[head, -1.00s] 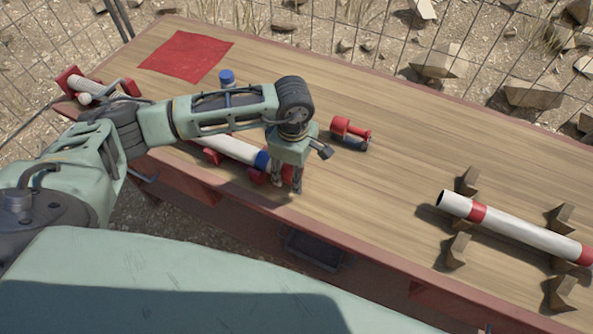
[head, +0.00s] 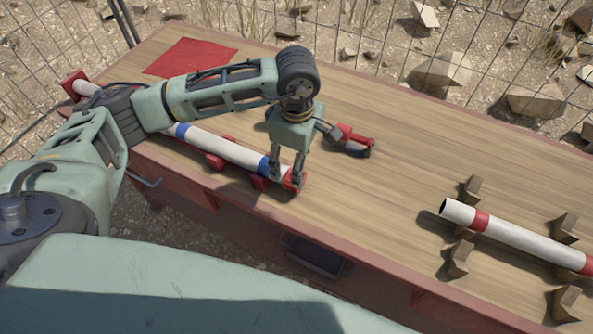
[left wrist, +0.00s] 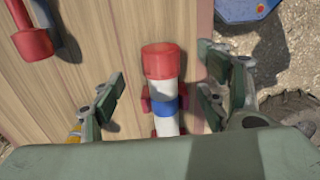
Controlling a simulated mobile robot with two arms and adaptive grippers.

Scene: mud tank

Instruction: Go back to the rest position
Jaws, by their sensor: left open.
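My left gripper (head: 283,180) is open over the right end of a white pipe (head: 230,152) with blue bands and a red end cap. The pipe lies in red supports along the table's near edge. In the left wrist view the fingers of my left gripper (left wrist: 162,90) stand apart on either side of the pipe, with gaps between them and the red cap (left wrist: 160,60). The pipe's far left part is partly hidden by my arm. My right gripper does not show.
A red hand tool (head: 355,142) lies just right of the gripper on the wooden table (head: 400,140). A white pipe with red bands (head: 520,236) rests on wooden wedges at right. A red cloth (head: 190,57) lies at the back left. A wire fence runs behind.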

